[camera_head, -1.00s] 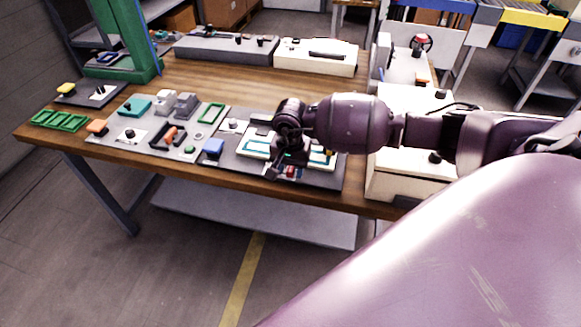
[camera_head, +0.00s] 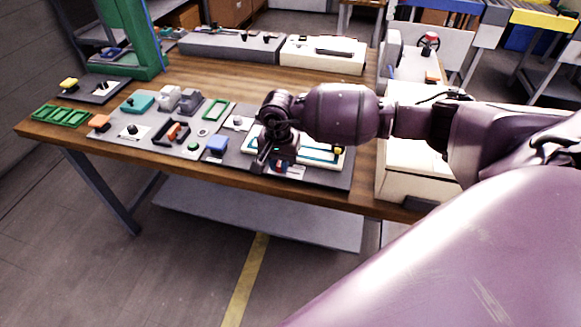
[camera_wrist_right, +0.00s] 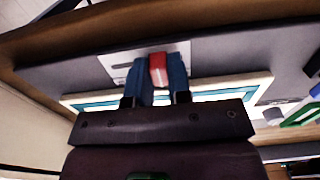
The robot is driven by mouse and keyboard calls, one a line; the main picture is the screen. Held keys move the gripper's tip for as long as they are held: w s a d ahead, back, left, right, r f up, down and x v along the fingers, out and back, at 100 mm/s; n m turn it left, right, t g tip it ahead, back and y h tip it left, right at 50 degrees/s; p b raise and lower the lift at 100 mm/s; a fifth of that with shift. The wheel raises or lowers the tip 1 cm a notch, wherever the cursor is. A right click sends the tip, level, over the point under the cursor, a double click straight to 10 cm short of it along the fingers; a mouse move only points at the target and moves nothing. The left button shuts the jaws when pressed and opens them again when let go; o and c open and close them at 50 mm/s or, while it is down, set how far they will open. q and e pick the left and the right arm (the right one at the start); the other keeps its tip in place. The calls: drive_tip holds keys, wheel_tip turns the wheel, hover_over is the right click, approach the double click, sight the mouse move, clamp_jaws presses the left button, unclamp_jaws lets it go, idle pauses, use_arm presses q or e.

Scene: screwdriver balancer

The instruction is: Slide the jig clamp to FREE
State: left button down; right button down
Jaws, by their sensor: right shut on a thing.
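The jig clamp's small red slider knob (camera_wrist_right: 157,68) stands on a white label plate (camera_wrist_right: 122,60) on the dark grey panel. My right gripper (camera_wrist_right: 158,80) is shut on this knob, with one blue-grey finger on each side of it. In the head view my right gripper (camera_head: 270,163) points down at the front edge of the panel (camera_head: 335,179) and hides most of the knob. Part of the white label plate (camera_head: 295,172) shows to the right of the fingers. Its lettering is too small to read. My left gripper is not in view.
A white and teal frame (camera_head: 318,153) lies just behind the gripper. A cream box (camera_head: 415,170) stands close on the right, beneath my arm.

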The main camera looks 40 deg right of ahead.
drive_tip(key=shift+w+a+f+b, duration=0.1)
drive_tip(key=shift+w+a+b, duration=0.2)
drive_tip(key=shift+w+a, duration=0.3)
drive_tip(key=shift+w, duration=0.1)
drive_tip(key=c, duration=1)
unclamp_jaws()
drive_tip(key=shift+w+a, duration=0.1)
drive_tip(key=shift+c, duration=0.2)
wheel_tip(320, 180, up, 11)
drive_tip(key=shift+p, duration=0.35)
